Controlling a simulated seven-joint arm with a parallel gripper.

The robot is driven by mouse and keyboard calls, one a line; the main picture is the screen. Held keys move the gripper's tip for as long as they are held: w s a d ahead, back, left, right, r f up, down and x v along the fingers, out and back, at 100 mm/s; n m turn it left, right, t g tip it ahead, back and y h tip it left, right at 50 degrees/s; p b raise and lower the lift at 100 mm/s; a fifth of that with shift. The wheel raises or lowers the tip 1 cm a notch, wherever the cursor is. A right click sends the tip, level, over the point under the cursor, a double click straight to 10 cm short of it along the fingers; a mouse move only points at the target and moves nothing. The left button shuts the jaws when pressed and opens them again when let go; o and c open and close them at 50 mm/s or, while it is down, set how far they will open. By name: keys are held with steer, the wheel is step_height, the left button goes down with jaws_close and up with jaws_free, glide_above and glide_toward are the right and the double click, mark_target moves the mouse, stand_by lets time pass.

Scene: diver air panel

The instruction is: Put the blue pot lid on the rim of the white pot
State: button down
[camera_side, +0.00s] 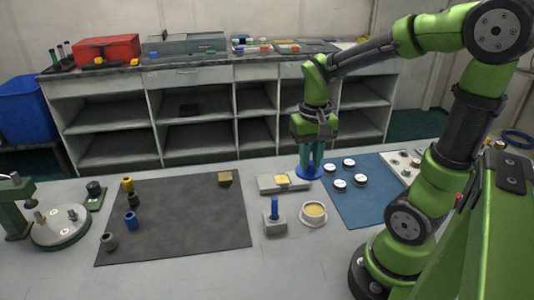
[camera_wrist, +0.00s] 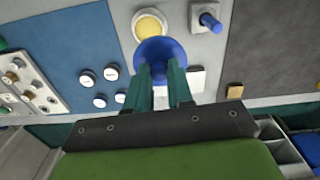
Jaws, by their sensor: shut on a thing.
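The blue pot lid (camera_side: 309,173) is a round disc in my gripper (camera_side: 312,160). In the wrist view the fingers (camera_wrist: 160,75) are closed around the middle of the lid (camera_wrist: 161,48), which hides what they grip. The white pot (camera_side: 313,221) is a short round vessel, open at the top, with yellow inside. It stands on the table nearer the side camera than the lid. In the wrist view the lid overlaps the near edge of the pot (camera_wrist: 137,32). The lid appears apart from the pot; its exact height is unclear.
A grey block with an upright blue peg (camera_side: 274,204) stands just left of the pot. A pale plate with a yellow piece (camera_side: 282,180) lies left of the lid. A blue mat (camera_side: 365,206) with several white discs lies right. A dark mat (camera_side: 180,220) lies left.

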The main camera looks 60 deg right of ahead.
mark_target(320, 171)
steer(key=shift+s+d+f+m, duration=0.15)
steer(key=shift+s+d+f, duration=0.15)
steer(key=shift+s, duration=0.3)
steer(key=shift+s+d+f+m, duration=0.2)
steer(key=shift+s+f, duration=0.1)
steer(key=shift+s, duration=0.25)
step_height(320, 171, down, 3)
steer(key=shift+f, duration=0.2)
steer(key=shift+w+f, duration=0.1)
steer(key=shift+f, duration=3.3)
steer(key=shift+f, duration=0.4)
steer(key=c, duration=0.5)
jaws_free()
steer(key=shift+r, duration=3.8)
